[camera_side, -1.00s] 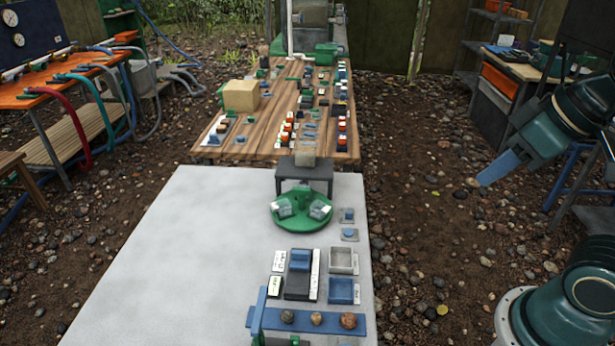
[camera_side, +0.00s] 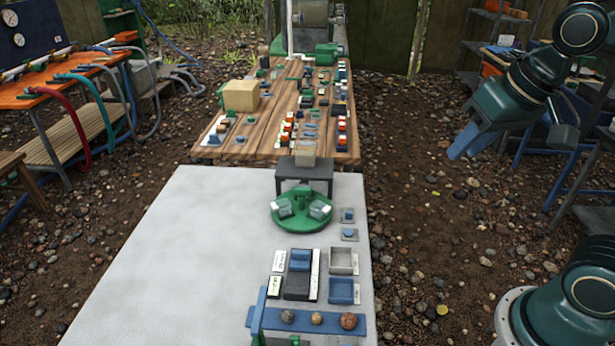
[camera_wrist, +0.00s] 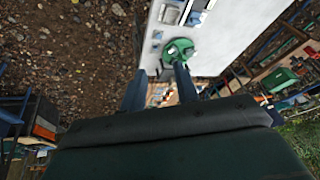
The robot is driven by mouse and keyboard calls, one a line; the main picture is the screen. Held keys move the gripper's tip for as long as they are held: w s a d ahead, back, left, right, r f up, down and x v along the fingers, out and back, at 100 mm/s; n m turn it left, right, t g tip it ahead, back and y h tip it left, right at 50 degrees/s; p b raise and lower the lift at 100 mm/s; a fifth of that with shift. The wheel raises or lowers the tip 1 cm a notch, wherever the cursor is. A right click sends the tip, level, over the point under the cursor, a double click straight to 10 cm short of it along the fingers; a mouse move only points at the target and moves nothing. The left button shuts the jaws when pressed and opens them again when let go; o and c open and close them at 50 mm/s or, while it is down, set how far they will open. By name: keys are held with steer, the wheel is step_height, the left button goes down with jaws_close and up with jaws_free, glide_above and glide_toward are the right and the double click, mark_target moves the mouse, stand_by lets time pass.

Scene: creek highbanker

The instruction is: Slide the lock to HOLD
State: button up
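A dark slide base (camera_side: 297,285) with a blue sliding block (camera_side: 300,257) lies on the pale table; I take it to be the lock. The block sits at the far end of the base. Small white labels stand beside it, and their words are too small to read. My gripper (camera_side: 467,143) is well off to the right of the table, in the air above the gravel. In the wrist view its two fingers (camera_wrist: 160,90) are apart with nothing between them.
A green round stand (camera_side: 300,222), a grey tray (camera_side: 341,261) and a blue tray (camera_side: 341,290) are near the lock. A blue bar (camera_side: 270,318) with round stones crosses the near side. The table's left part is clear. A crowded wooden table (camera_side: 220,145) stands behind.

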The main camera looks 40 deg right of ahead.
steer(key=w+d+f+m+g, duration=0.1)
steer(key=w+d+f+m, duration=0.1)
steer(key=w+m, duration=0.65)
steer(key=m+g, duration=0.4)
steer(key=m, duration=1.1)
glide_above(349, 212)
step_height(349, 212, down, 28)
steer(key=shift+f, duration=0.1)
steer(key=shift+f, duration=4.3)
steer(key=shift+c, duration=0.2)
